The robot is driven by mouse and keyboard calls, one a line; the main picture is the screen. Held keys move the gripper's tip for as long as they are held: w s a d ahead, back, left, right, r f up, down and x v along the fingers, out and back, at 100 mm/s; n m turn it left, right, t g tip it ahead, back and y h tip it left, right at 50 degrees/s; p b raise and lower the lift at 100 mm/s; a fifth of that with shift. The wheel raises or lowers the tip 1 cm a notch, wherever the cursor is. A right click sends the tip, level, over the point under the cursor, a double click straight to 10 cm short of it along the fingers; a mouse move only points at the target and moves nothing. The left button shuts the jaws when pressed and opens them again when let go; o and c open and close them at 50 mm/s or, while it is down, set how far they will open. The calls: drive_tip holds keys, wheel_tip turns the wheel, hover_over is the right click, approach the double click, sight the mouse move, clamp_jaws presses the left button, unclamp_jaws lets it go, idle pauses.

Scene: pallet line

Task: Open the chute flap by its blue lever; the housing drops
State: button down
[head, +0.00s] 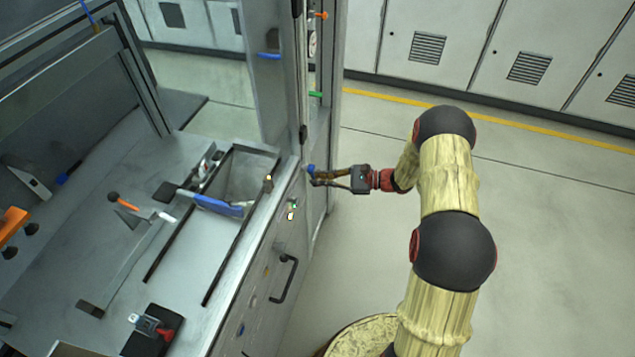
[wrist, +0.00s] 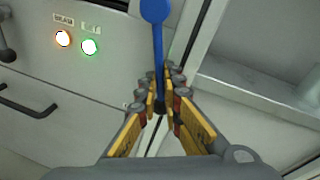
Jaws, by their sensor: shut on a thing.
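The blue lever (wrist: 158,48) is a thin rod with a round knob, standing up between my fingers in the wrist view. Its knob (head: 311,168) shows at the cabinet's front corner in the head view. My gripper (wrist: 164,88) is shut on the lever, with its yellow-sided fingers on either side of the rod. In the head view my gripper (head: 314,178) reaches left to the cabinet corner. The fingers hide the lower part of the lever. I cannot clearly make out the chute flap or the housing.
Two lit indicators, one orange (wrist: 63,39) and one green (wrist: 90,46), sit on the cabinet front. A black handle (head: 285,278) juts out below. A blue bracket-like part (head: 218,206) lies across the worktop recess. Open floor (head: 370,250) lies to the right.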

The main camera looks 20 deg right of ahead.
drive_tip(key=shift+w+d+r+n, duration=0.1)
drive_tip(key=shift+w+d+n, duration=0.15)
drive_tip(key=shift+n, duration=0.25)
drive_tip(key=shift+w, duration=0.15)
idle(0.3)
drive_tip(key=c, duration=2)
unclamp_jaws()
drive_tip(key=shift+r, duration=0.1)
drive_tip(key=shift+o, duration=0.2)
drive_tip(key=shift+d, duration=0.1)
drive_tip(key=v, duration=1.2)
